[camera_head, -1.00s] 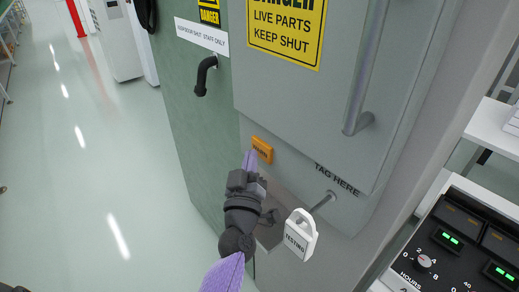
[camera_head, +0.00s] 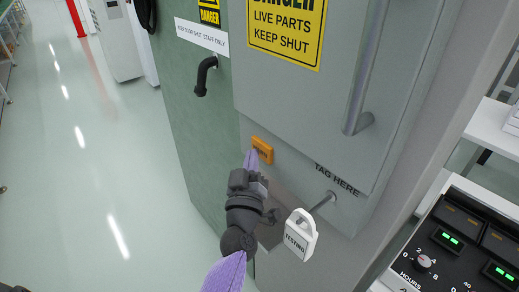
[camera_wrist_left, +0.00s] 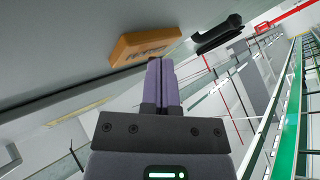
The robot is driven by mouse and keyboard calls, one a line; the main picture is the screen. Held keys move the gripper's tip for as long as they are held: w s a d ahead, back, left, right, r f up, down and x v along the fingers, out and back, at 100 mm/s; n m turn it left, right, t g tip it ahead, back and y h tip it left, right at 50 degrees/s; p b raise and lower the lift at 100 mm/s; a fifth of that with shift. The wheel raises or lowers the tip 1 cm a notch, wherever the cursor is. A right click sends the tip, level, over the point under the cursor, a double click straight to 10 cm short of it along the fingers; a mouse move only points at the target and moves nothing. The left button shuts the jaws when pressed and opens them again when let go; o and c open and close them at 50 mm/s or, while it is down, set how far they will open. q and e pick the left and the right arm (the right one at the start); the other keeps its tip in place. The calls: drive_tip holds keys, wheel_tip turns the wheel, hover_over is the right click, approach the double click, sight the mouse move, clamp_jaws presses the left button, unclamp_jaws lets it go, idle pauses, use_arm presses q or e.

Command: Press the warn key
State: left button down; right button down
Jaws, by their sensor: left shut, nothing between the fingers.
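The warn key is an orange block (camera_head: 262,149) on the grey cabinet front, below the upper door panel. It also shows in the left wrist view (camera_wrist_left: 146,45), with lettering too blurred there to read fully. My left gripper (camera_head: 252,159) is shut and empty, its purple fingers together. Its fingertips are right by the key's lower left part in the head view. In the left wrist view the fingertips (camera_wrist_left: 161,63) lie just below the key's right part. I cannot tell whether they touch it. My right gripper is not in view.
A white tag marked TESTING (camera_head: 300,236) hangs from a peg right of my left gripper. A long door handle (camera_head: 365,75) is above right, a black handle (camera_head: 205,75) upper left. A control box (camera_head: 455,240) stands at right. The floor at left is clear.

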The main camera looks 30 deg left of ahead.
use_arm(q)
drive_tip(key=shift+w+d, duration=0.15)
drive_tip(key=shift+w, duration=0.1)
drive_tip(key=shift+s+a+r+p, duration=0.1)
drive_tip(key=shift+s+a+p, duration=0.1)
drive_tip(key=shift+s+p, duration=0.2)
drive_tip(key=shift+s, duration=0.15)
drive_tip(key=s, duration=0.1)
drive_tip(key=s+a+p, duration=0.1)
drive_tip(key=s, duration=0.1)
drive_tip(key=s+a, duration=0.1)
drive_tip(key=s, duration=0.1)
drive_tip(key=shift+s+a+p, duration=0.15)
drive_tip(key=shift+p, duration=0.2)
